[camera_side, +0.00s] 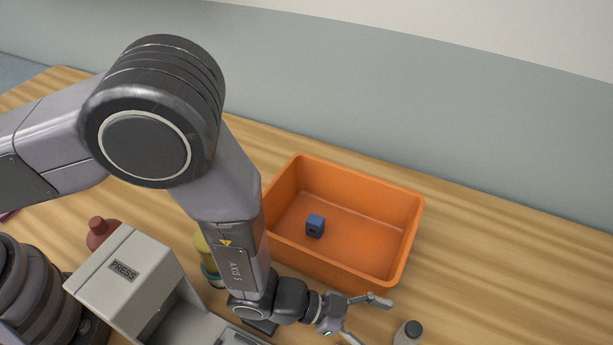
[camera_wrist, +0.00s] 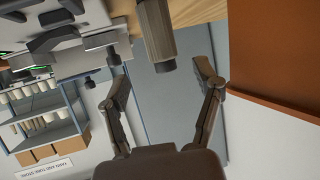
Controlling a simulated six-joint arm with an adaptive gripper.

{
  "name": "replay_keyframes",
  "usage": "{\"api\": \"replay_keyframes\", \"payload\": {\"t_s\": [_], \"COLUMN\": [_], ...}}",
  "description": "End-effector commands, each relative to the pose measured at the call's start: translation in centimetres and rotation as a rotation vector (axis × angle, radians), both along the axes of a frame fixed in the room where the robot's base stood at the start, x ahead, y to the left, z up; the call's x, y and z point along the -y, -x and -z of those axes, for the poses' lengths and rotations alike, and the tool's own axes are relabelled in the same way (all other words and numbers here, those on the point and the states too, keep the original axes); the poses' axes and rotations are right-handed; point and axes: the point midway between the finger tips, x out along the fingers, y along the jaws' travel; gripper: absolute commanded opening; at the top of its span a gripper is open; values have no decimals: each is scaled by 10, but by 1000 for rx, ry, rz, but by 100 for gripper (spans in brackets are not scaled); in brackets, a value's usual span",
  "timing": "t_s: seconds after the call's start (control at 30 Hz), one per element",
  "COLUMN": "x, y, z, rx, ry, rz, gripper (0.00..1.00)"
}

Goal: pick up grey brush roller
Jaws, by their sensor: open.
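The grey brush roller (camera_side: 407,335) stands upright on the wooden table in the side view, cut off by the bottom edge. It is a pale cylinder with a dark top. In the wrist view the roller (camera_wrist: 157,30) shows ahead, between the lines of the two fingers, its dark end toward the middle of the picture. My gripper (camera_side: 372,321) is open and empty, just left of the roller in the side view. Its spread fingers also show in the wrist view (camera_wrist: 160,75). A gap seems to remain between fingers and roller.
An orange bin (camera_side: 413,232) holding a blue block (camera_side: 316,226) stands behind my gripper; its wall (camera_wrist: 270,60) fills the wrist view's right. A grey press (camera_side: 130,270), a red object (camera_side: 101,233) and a partly hidden yellow-and-teal object (camera_side: 207,268) stand left. Table right of the bin is clear.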

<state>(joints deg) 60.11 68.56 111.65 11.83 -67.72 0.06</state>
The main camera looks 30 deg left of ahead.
Motion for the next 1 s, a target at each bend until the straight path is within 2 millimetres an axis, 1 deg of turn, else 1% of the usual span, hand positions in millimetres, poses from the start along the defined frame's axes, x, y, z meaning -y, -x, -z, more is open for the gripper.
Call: {"api": "replay_keyframes", "payload": {"t_s": [0.17, 0.3, 0.4, 0.5, 0.7, 0.77, 1.0], "x": [14, 32, 42, 47, 47, 47, 47], "y": [-6, -14, -17, -19, -19, -19, -19], "z": [6, 14, 19, 20, 21, 21, 20], "rx": [0, 1, 0, -1, -2, -1, -1], "ry": [2, 1, 0, -1, -1, -2, -1], "rz": [-1, -1, 0, 0, -2, -1, -1], "gripper": [66, 66, 66, 66, 66, 59, 28]}}
